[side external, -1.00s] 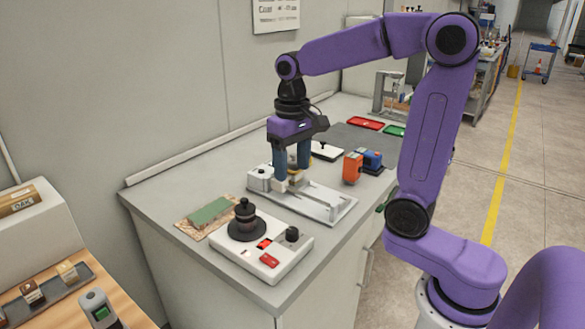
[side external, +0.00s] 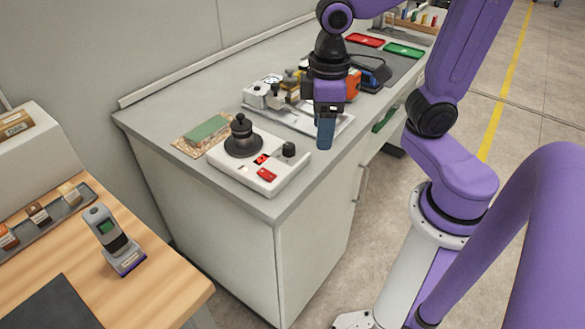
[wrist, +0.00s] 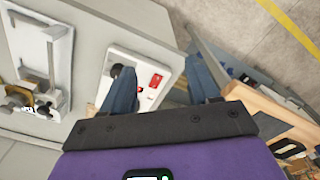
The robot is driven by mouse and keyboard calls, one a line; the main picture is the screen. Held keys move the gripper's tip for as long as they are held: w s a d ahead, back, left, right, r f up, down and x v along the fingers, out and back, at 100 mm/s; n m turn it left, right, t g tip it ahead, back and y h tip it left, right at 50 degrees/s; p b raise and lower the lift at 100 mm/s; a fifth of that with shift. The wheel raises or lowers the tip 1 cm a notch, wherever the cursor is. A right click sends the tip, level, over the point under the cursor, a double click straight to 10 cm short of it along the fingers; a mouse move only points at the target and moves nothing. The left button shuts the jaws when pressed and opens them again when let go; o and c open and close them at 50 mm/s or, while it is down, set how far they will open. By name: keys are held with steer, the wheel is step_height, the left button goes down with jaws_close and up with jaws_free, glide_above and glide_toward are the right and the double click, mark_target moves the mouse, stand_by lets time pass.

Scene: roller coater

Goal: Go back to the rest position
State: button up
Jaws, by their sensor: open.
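My gripper (side external: 325,132) hangs in the air near the front edge of the grey bench (side external: 190,88), to the right of the white control box (side external: 262,165). In the wrist view my gripper (wrist: 163,85) shows two blue fingers spread apart with nothing held between them. The control box (wrist: 150,60) with its red button lies below and beyond the fingers in that view. The white roller coater frame (side external: 297,120) stands behind my gripper, which partly hides it.
A green block (side external: 206,130) lies on a tan board left of the control box. An orange device (side external: 353,83) and a blue device (side external: 374,72) stand behind my gripper. Red (side external: 365,40) and green (side external: 404,50) trays lie farther back. A wooden table (side external: 165,270) stands at the lower left.

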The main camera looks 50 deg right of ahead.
steer(key=s+f+n, duration=0.2)
steer(key=s+n, duration=0.3)
steer(key=s, duration=0.5)
steer(key=shift+d+f, duration=0.35)
steer(key=shift+d, duration=0.05)
